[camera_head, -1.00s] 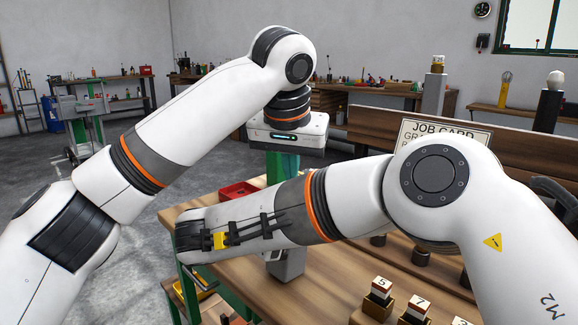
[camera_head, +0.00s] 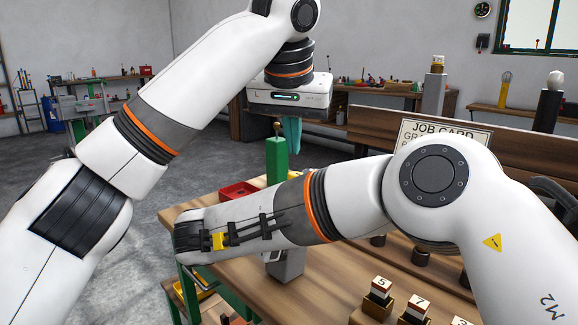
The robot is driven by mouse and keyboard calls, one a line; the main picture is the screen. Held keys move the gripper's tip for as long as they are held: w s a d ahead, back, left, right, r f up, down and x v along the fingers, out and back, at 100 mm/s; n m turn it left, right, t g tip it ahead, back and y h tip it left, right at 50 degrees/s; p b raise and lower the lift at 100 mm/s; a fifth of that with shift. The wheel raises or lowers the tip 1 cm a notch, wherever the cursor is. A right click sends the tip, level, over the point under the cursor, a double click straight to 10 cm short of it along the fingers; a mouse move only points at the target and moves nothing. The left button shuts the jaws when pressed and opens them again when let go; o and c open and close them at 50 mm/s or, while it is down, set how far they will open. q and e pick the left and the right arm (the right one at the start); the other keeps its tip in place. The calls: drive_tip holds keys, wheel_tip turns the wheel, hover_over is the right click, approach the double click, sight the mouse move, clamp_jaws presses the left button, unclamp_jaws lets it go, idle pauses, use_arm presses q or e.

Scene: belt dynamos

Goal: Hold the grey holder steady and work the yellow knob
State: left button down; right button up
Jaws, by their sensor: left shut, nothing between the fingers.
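My left gripper (camera_head: 291,133) hangs from the white wrist in the upper middle, its teal fingers pointing down and shut with nothing between them. It is above the far left part of the bench, just right of a green post (camera_head: 277,165). A grey block (camera_head: 289,266), which may be the grey holder, stands on the bench behind my right forearm; its upper part is hidden. I cannot make out the yellow knob for certain. My right forearm crosses low over the bench, and my right gripper does not show.
The wooden bench (camera_head: 330,285) carries a red tray (camera_head: 237,190) at its far left edge. Small numbered blocks (camera_head: 380,286) sit in holders at the front. A job card (camera_head: 446,132) stands against the back board. Open floor lies left of the bench.

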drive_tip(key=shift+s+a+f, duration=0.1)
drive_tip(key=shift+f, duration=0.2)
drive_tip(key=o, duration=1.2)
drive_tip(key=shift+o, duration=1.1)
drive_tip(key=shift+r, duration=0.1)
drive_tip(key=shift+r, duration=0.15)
